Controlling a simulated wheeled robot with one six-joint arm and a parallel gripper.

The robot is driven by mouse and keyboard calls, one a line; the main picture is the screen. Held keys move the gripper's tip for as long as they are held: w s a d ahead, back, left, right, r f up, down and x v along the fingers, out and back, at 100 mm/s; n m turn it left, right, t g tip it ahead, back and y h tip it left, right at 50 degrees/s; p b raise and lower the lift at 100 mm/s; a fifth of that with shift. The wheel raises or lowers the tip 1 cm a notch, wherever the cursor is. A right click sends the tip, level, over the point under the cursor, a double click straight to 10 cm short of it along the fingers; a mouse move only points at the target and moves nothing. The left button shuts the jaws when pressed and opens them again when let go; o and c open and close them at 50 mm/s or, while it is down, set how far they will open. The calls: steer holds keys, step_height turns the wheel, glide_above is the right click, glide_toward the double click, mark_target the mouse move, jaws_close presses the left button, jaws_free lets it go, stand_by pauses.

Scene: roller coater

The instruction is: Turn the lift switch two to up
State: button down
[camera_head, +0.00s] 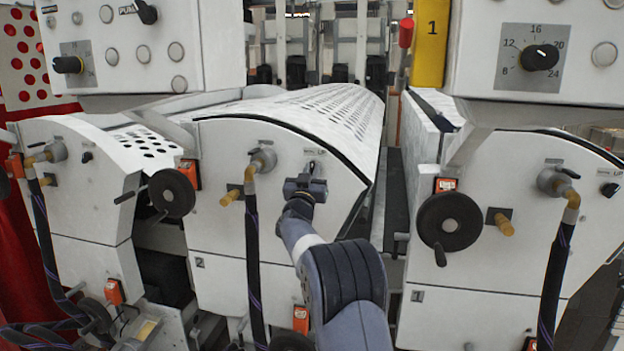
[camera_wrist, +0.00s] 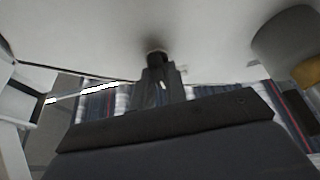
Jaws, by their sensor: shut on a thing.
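The lift switch two (camera_wrist: 156,57) is a small dark knob on the white panel of the middle machine unit, which carries the number 2. In the head view it is mostly hidden behind my gripper (camera_head: 310,178), just below a small label. My gripper is at the panel, with its fingers (camera_wrist: 158,80) shut on the knob in the wrist view. The knob's pointer direction cannot be read.
A pipe fitting with a black hose (camera_head: 252,250) is left of my gripper, and a black handwheel (camera_head: 172,193) farther left. Unit 1's panel (camera_head: 500,260) is to the right, with its own handwheel (camera_head: 450,222). Control boxes overhang both sides.

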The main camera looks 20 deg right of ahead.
steer(key=m+h, duration=0.1)
steer(key=m, duration=0.1)
steer(key=m+g+h, duration=0.1)
steer(key=m, duration=0.2)
steer(key=shift+a+g, duration=0.1)
steer(key=shift+g, duration=0.2)
steer(key=shift+m+g+h+p, duration=0.35)
steer(key=shift+m+g+h, duration=0.4)
steer(key=shift+m, duration=1.25)
steer(key=shift+m+g, duration=0.25)
steer(key=shift+m, duration=0.05)
steer(key=c, duration=1.4)
jaws_free()
steer(key=shift+c, duration=0.2)
steer(key=b+v, duration=0.3)
steer(key=v, duration=0.7)
steer(key=shift+s+a+b, duration=0.2)
steer(key=shift+a+b, duration=0.05)
steer(key=shift+b, duration=0.15)
